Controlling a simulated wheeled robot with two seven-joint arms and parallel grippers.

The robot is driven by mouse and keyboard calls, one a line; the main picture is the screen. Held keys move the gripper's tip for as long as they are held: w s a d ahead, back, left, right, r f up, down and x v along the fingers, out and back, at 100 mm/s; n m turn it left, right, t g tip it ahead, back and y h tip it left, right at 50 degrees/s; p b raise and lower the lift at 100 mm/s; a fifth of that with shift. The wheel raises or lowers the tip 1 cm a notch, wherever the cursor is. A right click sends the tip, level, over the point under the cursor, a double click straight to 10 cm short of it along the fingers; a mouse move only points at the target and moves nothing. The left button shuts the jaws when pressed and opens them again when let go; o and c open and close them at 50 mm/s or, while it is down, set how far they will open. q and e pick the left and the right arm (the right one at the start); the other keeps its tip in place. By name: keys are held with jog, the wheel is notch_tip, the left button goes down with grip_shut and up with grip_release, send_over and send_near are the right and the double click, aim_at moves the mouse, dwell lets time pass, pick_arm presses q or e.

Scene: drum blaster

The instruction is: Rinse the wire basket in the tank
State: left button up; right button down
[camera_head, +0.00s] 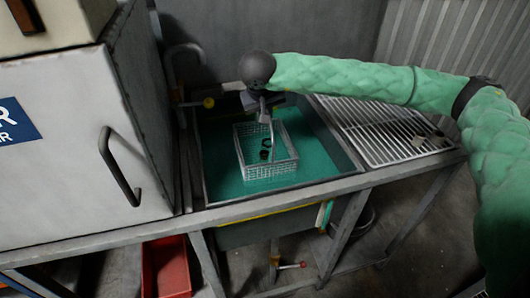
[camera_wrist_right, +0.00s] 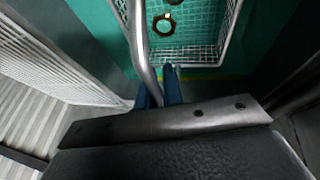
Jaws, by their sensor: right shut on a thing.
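The wire basket (camera_head: 266,172) is a pale rectangular mesh basket with an upright metal handle (camera_head: 274,140). It is in the tank (camera_head: 222,186), at the teal water. I cannot tell how deep its bottom sits. Small dark ring-like parts (camera_head: 264,153) lie inside it. My right gripper (camera_head: 262,108) is above the basket, shut on the handle. In the right wrist view the blue fingertips (camera_wrist_right: 164,90) close at the handle bar, and the basket (camera_wrist_right: 190,52) with a dark ring (camera_wrist_right: 163,25) shows beyond them. My left gripper is not in view.
A slatted metal rack (camera_head: 385,132) with small dark items lies right of the tank. A white cabinet (camera_head: 75,150) with a black handle stands close on the left. A pipe with a yellow knob (camera_head: 208,102) is behind the tank's left corner. A red bin (camera_head: 166,268) is below.

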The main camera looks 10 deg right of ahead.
notch_tip(320, 180, up, 18)
jog(key=p, duration=0.3)
jog(key=shift+p, duration=0.35)
dwell(0.9)
dwell(0.9)
